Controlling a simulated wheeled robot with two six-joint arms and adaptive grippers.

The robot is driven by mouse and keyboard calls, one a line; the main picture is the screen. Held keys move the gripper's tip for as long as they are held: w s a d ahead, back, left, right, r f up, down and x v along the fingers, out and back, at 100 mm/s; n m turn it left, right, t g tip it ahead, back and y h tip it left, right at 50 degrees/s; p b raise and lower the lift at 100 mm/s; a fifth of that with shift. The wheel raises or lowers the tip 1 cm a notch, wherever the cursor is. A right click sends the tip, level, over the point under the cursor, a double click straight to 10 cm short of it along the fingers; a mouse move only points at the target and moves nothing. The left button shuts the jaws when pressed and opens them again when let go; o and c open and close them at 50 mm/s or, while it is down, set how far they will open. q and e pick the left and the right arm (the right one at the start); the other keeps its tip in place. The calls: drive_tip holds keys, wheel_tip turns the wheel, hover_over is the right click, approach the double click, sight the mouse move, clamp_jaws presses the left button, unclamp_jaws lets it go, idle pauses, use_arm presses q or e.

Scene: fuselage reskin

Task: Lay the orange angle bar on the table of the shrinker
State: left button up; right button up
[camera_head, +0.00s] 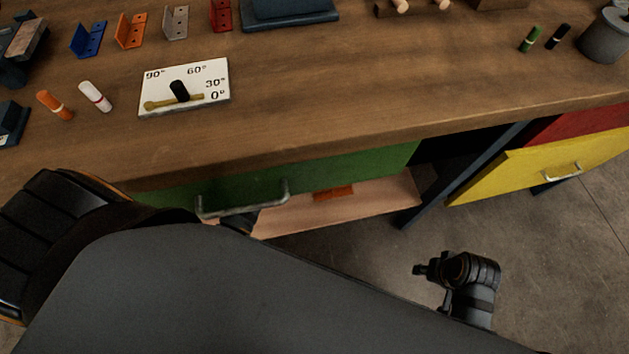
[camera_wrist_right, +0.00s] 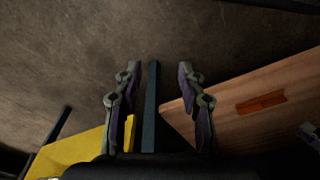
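An orange L-shaped angle piece (camera_head: 130,31) stands on the wooden bench at the upper left of the head view, between a blue one and a grey one. A flat orange-red piece (camera_head: 334,193) lies on a wooden board below the green drawer front. This piece also shows in the right wrist view (camera_wrist_right: 262,103). I cannot tell for sure which machine is the shrinker; a dark machine (camera_head: 14,68) is cut off at the left edge. My right gripper (camera_wrist_right: 157,72) is open and empty, with floor and a dark bar behind its fingers.
The bench (camera_head: 330,85) holds a white angle gauge (camera_head: 185,87), orange and white markers, a dark blue block (camera_head: 290,12) and a grey cup (camera_head: 606,36). Its middle is clear. A green drawer front (camera_head: 300,172) and a yellow one (camera_head: 545,165) are below the bench edge.

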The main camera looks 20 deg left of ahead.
use_arm(q)
drive_tip(key=b, duration=0.2)
hover_over(320, 192)
drive_tip(key=f, duration=0.4)
drive_tip(key=shift+w+a+f, duration=0.1)
drive_tip(key=shift+a+f, duration=0.05)
drive_tip(key=shift+a, duration=0.05)
drive_tip(key=shift+w+d+f, duration=0.1)
drive_tip(key=shift+f, duration=0.15)
drive_tip(key=b+x, duration=0.2)
drive_tip(key=x, duration=0.1)
drive_tip(key=b+x, duration=0.1)
drive_tip(key=shift+f, duration=0.45)
drive_tip(key=shift+d+f, duration=0.1)
drive_tip(key=shift+f, duration=0.1)
use_arm(e)
drive_tip(key=f+t, duration=0.1)
drive_tip(key=w+a+f+t, duration=0.1)
drive_tip(key=f, duration=0.1)
drive_tip(key=a+f+y, duration=0.1)
drive_tip(key=f, duration=0.1)
drive_tip(key=shift+w+t, duration=0.15)
drive_tip(key=shift+t, duration=0.25)
use_arm(q)
drive_tip(key=shift+c, duration=0.4)
clamp_jaws()
